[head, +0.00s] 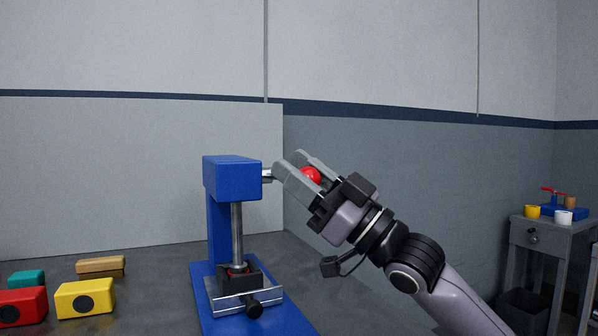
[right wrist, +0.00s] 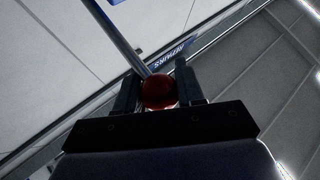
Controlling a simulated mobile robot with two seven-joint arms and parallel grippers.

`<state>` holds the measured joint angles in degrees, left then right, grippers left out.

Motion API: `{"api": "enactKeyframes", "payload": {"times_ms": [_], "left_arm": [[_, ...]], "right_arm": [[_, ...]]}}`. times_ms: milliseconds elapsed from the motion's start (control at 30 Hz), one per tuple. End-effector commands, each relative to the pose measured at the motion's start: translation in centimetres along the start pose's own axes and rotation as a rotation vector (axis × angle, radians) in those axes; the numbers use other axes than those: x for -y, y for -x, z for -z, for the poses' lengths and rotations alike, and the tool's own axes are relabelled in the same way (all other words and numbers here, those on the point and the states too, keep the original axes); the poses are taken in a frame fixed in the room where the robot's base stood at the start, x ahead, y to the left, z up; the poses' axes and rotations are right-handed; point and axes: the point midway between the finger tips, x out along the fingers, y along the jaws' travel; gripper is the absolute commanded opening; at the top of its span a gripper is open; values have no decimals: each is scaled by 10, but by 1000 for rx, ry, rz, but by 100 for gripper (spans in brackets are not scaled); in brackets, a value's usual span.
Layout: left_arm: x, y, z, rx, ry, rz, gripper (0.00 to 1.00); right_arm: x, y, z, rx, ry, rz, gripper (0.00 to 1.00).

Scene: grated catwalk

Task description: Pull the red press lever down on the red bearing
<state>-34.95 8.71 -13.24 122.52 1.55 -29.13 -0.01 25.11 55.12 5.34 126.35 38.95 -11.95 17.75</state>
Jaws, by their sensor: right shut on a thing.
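A blue arbor press (head: 232,180) stands on the bench with its steel ram (head: 237,235) upright. Its lever's red ball knob (head: 310,175) sits between the fingers of my right gripper (head: 294,166), which is shut on it. The knob also shows in the right wrist view (right wrist: 158,92), with the grey lever rod (right wrist: 118,38) running up-left from it. In the head view, the fingers hide most of the rod. Under the ram, a little red of the bearing (head: 238,270) shows in a dark holder (head: 240,280). The ram's lower end is at the bearing; contact is unclear. My left gripper is not in view.
Red (head: 22,307), yellow (head: 85,298) and teal (head: 27,279) blocks and a wooden block (head: 100,267) lie on the bench at left. A grey side table (head: 540,237) with cups stands far right.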

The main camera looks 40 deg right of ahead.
Motion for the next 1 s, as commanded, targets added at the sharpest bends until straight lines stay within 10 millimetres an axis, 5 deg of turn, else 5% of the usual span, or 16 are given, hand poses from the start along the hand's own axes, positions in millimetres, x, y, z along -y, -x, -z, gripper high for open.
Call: {"api": "enactKeyframes", "payload": {"times_ms": [167,200,267,300,667,1000], "left_arm": [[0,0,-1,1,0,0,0],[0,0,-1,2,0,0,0],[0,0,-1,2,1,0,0],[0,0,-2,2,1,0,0],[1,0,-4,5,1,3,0],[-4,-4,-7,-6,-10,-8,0]], "right_arm": [[5,0,2,-8,-4,11,0],[5,0,2,-8,-4,11,41],[5,0,3,-8,-4,11,60],[5,0,3,-8,-3,11,62],[3,3,0,-3,-1,6,62],[3,31,-2,0,-1,6,62]]}}
